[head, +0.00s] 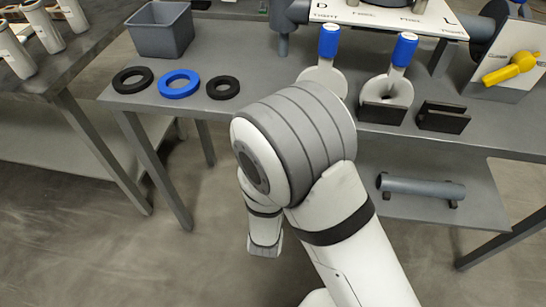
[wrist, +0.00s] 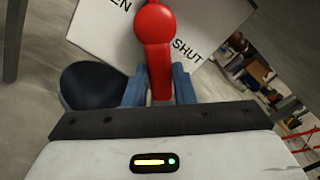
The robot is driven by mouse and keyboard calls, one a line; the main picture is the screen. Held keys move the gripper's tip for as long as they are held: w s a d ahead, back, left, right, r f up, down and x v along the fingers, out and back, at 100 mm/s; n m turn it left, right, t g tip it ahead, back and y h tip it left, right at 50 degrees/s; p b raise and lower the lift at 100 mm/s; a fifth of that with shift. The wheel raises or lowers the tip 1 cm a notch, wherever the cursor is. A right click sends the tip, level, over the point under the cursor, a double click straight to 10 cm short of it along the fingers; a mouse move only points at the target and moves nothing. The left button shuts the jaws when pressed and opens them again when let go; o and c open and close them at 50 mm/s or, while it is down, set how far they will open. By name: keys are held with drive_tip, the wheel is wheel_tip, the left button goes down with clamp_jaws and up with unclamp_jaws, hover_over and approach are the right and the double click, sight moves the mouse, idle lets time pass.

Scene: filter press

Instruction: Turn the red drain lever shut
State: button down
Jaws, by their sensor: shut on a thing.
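The red drain lever (wrist: 155,24) shows in the wrist view at top centre, in front of a white plate (wrist: 95,25). Its rounded end is at the top and its arm runs down between my fingers. The plate bears "SHUT" just right of the lever and letters ending in "EN" at upper left. My gripper (wrist: 158,86) is shut on the lever's arm, one blue-grey finger on each side. In the head view I see neither the lever nor my fingers.
A dark round part (wrist: 90,86) sits close left of my fingers. In the head view, the grey bench (head: 260,60) holds a grey bin (head: 160,32), black and blue rings (head: 179,84), blue-handled parts (head: 403,50) and a yellow lever (head: 511,68). A grey cylinder (head: 415,187) lies on the lower shelf.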

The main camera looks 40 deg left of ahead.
drive_tip(key=shift+w+d+r+n, duration=0.2)
drive_tip(key=shift+n, duration=0.1)
drive_tip(key=shift+s+a, duration=0.1)
drive_tip(key=c, duration=1.2)
unclamp_jaws()
drive_tip(key=shift+s+f, duration=0.1)
drive_tip(key=shift+s, duration=0.1)
drive_tip(key=p+v, duration=0.1)
drive_tip(key=v, duration=0.6)
drive_tip(key=shift+s+d+p, duration=0.25)
drive_tip(key=shift+p, duration=0.05)
